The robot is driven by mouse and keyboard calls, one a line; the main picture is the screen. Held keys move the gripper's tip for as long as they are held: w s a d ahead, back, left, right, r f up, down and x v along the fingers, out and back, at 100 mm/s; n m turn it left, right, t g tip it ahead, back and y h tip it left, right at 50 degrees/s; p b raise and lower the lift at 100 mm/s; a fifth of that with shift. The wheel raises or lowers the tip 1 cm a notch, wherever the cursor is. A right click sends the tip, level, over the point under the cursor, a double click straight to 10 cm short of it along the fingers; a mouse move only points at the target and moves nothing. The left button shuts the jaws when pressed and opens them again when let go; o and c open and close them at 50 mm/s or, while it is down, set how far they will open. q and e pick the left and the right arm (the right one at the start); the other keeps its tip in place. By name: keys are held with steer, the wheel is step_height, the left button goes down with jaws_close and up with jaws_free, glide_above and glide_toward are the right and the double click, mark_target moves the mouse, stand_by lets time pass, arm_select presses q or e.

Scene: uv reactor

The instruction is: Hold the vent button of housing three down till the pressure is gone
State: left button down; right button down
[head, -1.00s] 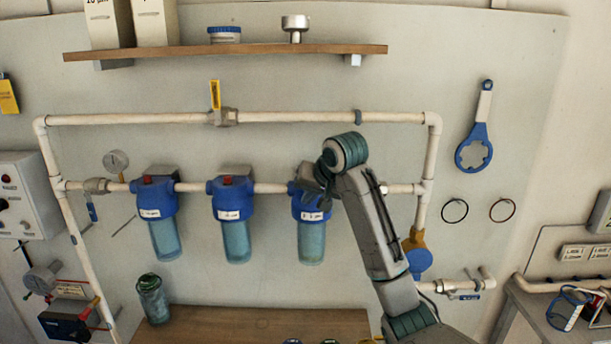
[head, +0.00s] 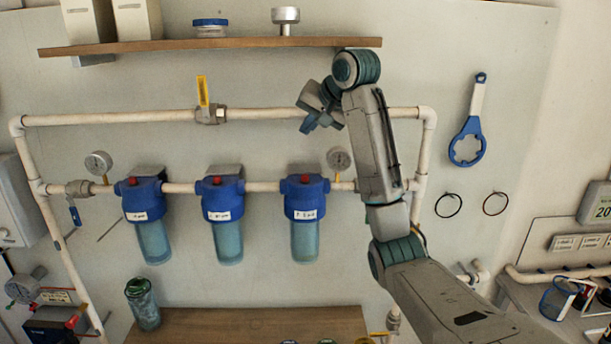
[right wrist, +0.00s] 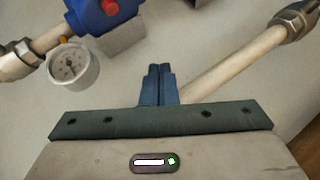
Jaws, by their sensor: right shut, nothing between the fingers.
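Housing three, taken as the rightmost of the three filter housings, has a blue cap (head: 305,198) and a clear bluish bowl (head: 305,240). Its red vent button (head: 305,179) is on top of the cap. In the right wrist view a blue cap (right wrist: 85,18) with a red button (right wrist: 110,7) shows at the top edge. A round gauge (head: 339,158) is just right of this housing; it also shows in the right wrist view (right wrist: 73,66), its reading too small to tell. My right gripper (head: 308,126) is shut and empty, above and apart from the button. My left gripper is not in view.
Two similar housings (head: 222,200) (head: 145,202) hang to the left. The upper pipe (head: 270,116) with a yellow-handled valve (head: 203,92) runs behind my right gripper. A wooden shelf (head: 220,44) is above. A blue wrench (head: 467,140) hangs at the right.

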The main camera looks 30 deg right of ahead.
steer(key=b, duration=0.4)
glide_above(305, 177)
steer(key=f, duration=0.7)
steer(key=shift+s+d, duration=0.25)
steer(key=shift+d, duration=0.1)
steer(key=shift+w+f+b, duration=0.15)
steer(key=shift+f+b, duration=0.2)
steer(key=shift+f, duration=0.6)
steer(key=shift+f, duration=0.1)
stand_by(0.3)
steer(key=shift+f, duration=0.3)
steer(key=shift+f, duration=0.5)
stand_by(1.0)
steer(key=shift+a+r, duration=0.1)
stand_by(0.4)
steer(key=shift+r+p, duration=0.75)
steer(key=shift+r, duration=0.05)
